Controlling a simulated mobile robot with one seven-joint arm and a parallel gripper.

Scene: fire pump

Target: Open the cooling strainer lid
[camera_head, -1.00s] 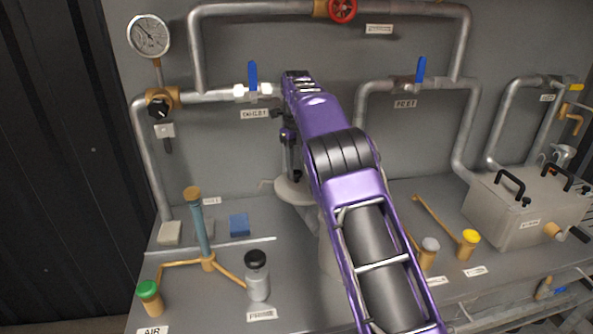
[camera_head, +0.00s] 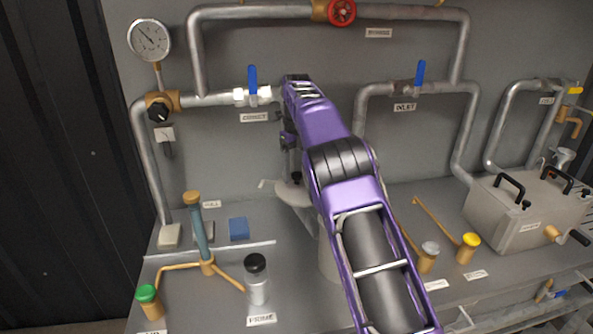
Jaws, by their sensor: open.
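A round grey lid (camera_head: 287,192), which looks like the cooling strainer lid, sits behind my purple arm with a small tab at its left edge. Its right side is hidden by my arm. A pale grey body (camera_head: 328,262) shows lower down beside the arm, mostly covered. My gripper (camera_head: 296,177) points down just above the lid, largely hidden by the arm. It is open. I cannot tell whether its fingers touch the lid or straddle anything on it.
A bottle with a black cap (camera_head: 256,280) and a branched brass and blue fitting (camera_head: 200,235) stand left of the arm. Brass valves with grey and yellow caps (camera_head: 468,247) and a metal box (camera_head: 525,210) stand right. Pipes with blue levers (camera_head: 420,75) line the wall behind.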

